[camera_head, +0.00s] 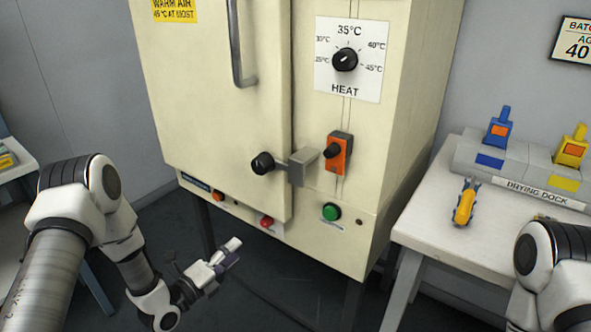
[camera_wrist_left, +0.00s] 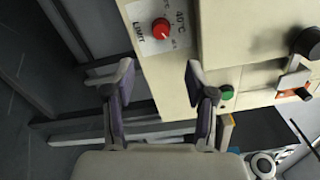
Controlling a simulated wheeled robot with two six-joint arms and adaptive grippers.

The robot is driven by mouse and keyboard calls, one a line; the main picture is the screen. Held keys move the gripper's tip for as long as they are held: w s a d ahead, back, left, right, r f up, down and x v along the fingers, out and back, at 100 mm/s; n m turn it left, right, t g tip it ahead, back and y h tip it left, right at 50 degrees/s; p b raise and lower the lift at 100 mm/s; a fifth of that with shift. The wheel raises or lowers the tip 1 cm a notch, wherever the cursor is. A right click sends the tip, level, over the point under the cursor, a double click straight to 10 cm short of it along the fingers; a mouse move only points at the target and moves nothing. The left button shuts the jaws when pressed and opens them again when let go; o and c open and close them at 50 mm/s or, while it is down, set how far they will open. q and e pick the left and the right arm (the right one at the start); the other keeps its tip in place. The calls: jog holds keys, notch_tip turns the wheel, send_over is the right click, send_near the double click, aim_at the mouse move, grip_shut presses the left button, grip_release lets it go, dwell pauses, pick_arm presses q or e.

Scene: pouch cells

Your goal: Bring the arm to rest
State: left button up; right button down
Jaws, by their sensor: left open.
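My left arm (camera_head: 78,205) comes in from the left of the head view. My left gripper (camera_head: 230,252) is open and empty, low in front of the cream cabinet (camera_head: 230,110) and apart from it. In the left wrist view its two fingers (camera_wrist_left: 160,78) stand spread, with nothing between the pads. Part of my right arm (camera_head: 555,265) shows at the right edge of the head view; its gripper is out of frame.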

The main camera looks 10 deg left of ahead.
pick_arm(q)
jog(key=s+d+f+n+g+y, duration=0.1)
jog(key=s+d+f+n+g, duration=0.3)
jog(key=s+f, duration=0.35)
jog(key=s+d+f+n+g+y, duration=0.2)
jog(key=s+d+f+n+g, duration=0.15)
jog(key=s+f, duration=0.4)
jog(key=s+a+f+n+g+y, duration=0.2)
jog(key=s+n+g, duration=0.3)
jog(key=s+n, duration=0.4)
jog(key=s+a+f+n+g+y, duration=0.2)
jog(key=s+n+g, duration=0.2)
jog(key=s+n, duration=0.5)
notch_tip(320, 180, up, 20)
jog(key=p, duration=2)
jog(key=shift+r, duration=0.25)
jog(key=shift+n, duration=0.25)
